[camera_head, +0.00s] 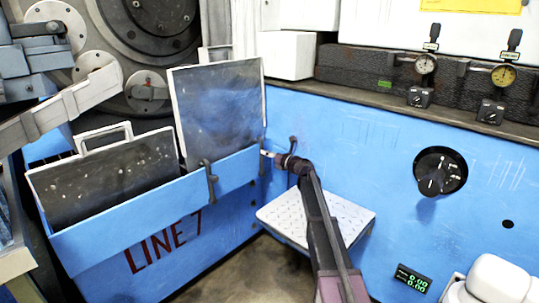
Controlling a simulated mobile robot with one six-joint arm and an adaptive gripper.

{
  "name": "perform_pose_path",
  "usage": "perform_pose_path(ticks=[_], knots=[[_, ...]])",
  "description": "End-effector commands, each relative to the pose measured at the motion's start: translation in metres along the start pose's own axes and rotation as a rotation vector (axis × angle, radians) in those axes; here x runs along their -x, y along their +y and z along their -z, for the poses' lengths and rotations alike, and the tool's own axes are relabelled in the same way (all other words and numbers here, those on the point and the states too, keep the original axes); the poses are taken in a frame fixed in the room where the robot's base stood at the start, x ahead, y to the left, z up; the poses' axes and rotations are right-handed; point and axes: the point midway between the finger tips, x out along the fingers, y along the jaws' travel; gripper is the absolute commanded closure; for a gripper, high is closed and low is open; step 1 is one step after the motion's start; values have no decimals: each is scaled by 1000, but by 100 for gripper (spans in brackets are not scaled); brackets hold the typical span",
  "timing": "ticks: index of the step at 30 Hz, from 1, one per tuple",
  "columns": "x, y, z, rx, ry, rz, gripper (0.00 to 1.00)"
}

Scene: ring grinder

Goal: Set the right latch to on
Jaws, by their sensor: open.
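My gripper (268,154) is at the end of my arm, which reaches up from the bottom of the picture. It is open, and its tips point left at the right end of the blue LINE 7 panel (170,222). A dark latch (210,180) stands upright on the panel's top edge, left of my gripper. A second dark part (262,166) shows at the panel's right end, close to the gripper tips. It is small and partly hidden, so I cannot tell its setting or whether the tips touch it.
A tall dark plate (218,110) and a lower plate (103,175) stand behind the panel. A white textured step (348,217) lies beside my arm. A black knob (440,172) and a digital display (411,279) are on the blue wall. Two gauges (425,64) (503,75) sit above.

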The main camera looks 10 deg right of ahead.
Motion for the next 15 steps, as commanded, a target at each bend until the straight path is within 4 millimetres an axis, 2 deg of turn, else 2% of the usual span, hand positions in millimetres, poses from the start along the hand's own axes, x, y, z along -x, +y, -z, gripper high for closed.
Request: perform_pose_path(ticks=[8, 15], knots=[[16, 2, 1, 0, 0, -1, 27], [50, 2, 1, 0, 0, 0, 27]])
